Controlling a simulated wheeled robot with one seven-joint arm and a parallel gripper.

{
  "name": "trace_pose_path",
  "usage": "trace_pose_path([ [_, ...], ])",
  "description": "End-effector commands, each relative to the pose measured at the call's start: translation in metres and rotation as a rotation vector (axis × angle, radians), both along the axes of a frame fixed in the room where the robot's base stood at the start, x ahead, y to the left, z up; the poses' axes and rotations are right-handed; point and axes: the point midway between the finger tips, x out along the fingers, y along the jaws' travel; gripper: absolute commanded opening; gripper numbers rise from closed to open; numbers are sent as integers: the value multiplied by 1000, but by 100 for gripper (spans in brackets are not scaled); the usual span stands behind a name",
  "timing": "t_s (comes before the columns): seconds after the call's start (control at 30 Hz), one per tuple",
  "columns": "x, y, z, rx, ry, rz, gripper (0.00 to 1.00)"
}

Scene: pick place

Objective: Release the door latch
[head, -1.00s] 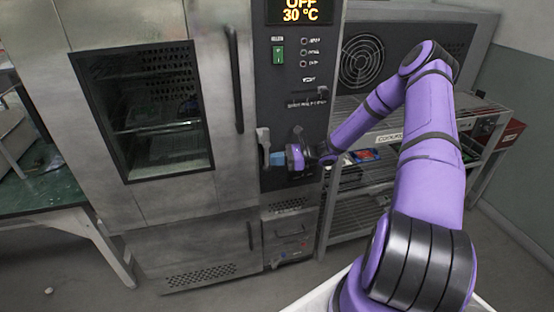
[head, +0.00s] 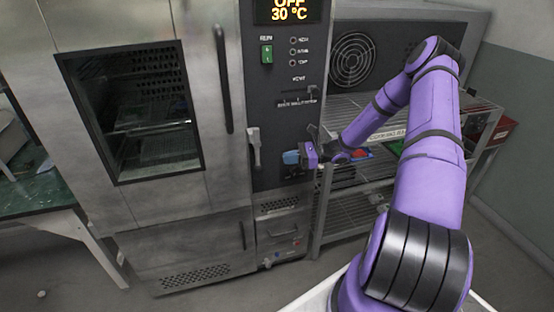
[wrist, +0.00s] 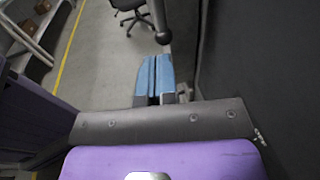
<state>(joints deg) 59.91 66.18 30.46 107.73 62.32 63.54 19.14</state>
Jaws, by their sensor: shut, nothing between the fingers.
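The door latch (head: 254,148) is a pale metal lever on the seam between the steel oven door (head: 85,200) and the dark control panel. It hangs roughly upright. The door looks shut, with a dark window in it. My gripper (head: 290,157) is just right of the latch, in front of the dark panel, with a visible gap between them. Its blue fingers are shut together and hold nothing. In the wrist view the blue fingertips (wrist: 154,75) lie side by side. A grey rod with a rounded end (wrist: 163,34) shows beyond them; I cannot tell what it is.
A long black vertical handle (head: 223,80) is on the door above the latch. The control panel (head: 287,100) has a green switch and a lit display. A wire rack (head: 345,200) with trays stands to the right. A green-topped table (head: 35,190) is at left.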

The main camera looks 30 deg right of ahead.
Motion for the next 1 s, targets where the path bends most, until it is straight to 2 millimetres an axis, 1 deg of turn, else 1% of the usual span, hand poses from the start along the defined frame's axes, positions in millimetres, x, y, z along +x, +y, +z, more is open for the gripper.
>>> trace_pose_path([
  [0.03, -5, -11, 0, -2, 1, -4, 0],
  [0.1, -11, -22, 0, -2, 1, -3, 0],
  [0.2, -17, -36, 0, -2, 1, -4, 0],
  [0.33, -23, -47, 0, -2, 1, -2, 0],
  [0.5, -26, -53, 0, 0, 0, -2, 0],
  [1.0, -26, -53, 0, -1, 0, -2, 0],
])
